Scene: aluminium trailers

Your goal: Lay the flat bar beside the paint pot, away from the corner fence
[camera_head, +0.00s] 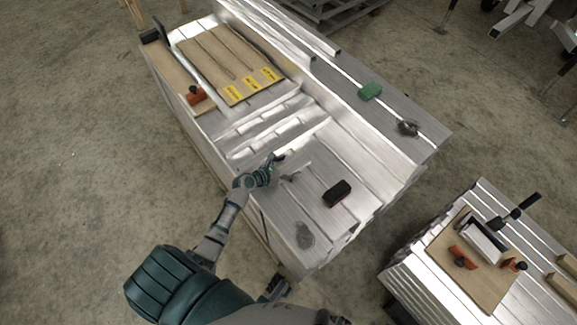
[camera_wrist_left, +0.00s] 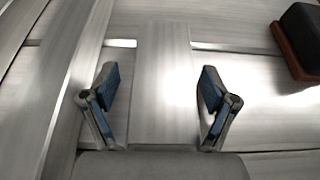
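My left gripper (camera_head: 281,169) is over the middle of the large stack of aluminium panels, with its fingers spread. In the left wrist view its fingers (camera_wrist_left: 157,98) stand on either side of a pale flat metal strip, seemingly the flat bar (camera_wrist_left: 164,65). Both fingers look apart from it. The strip's near end is hidden by the gripper body. I cannot make out the paint pot or the corner fence for certain. My right gripper does not show.
A black block with a reddish-brown base (camera_head: 337,193) lies right of the gripper; it also shows in the wrist view (camera_wrist_left: 301,38). A grey round patch (camera_head: 304,236) is nearer. A green block (camera_head: 370,91) and dark lump (camera_head: 408,128) lie on the far side.

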